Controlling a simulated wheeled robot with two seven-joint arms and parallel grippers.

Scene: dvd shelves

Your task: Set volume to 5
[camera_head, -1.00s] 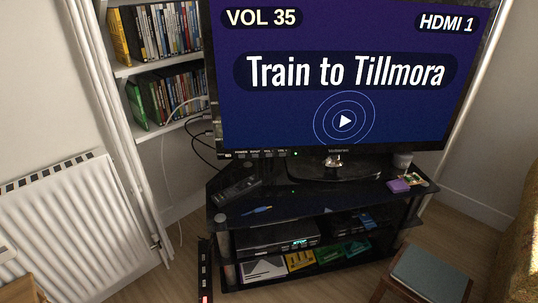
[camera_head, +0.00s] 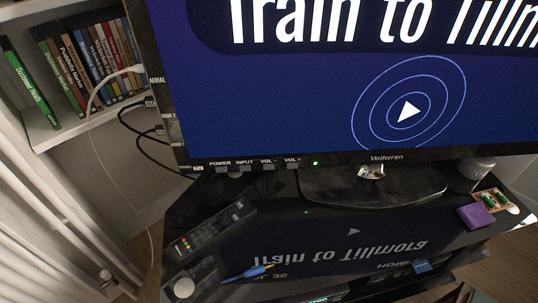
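The television (camera_head: 380,157) fills the upper right; the lower part of its screen shows "Train to Tillm" and a play symbol. The on-screen volume readout is outside the frame. Along the bottom bezel are labels POWER, INPUT, VOL- (camera_head: 268,162) and VOL+ (camera_head: 292,162), with a green light to their right. A black remote control (camera_head: 213,229) with coloured buttons lies tilted on the glossy black stand, below and left of the television. Neither of my grippers is in view.
The black stand (camera_head: 340,225) mirrors the screen. A blue-tipped cable (camera_head: 247,273) lies near its front edge. A purple box (camera_head: 476,216), a circuit board (camera_head: 494,201) and a cup (camera_head: 472,172) are at the right. A shelf of cases (camera_head: 85,65) and a radiator (camera_head: 40,215) are at the left.

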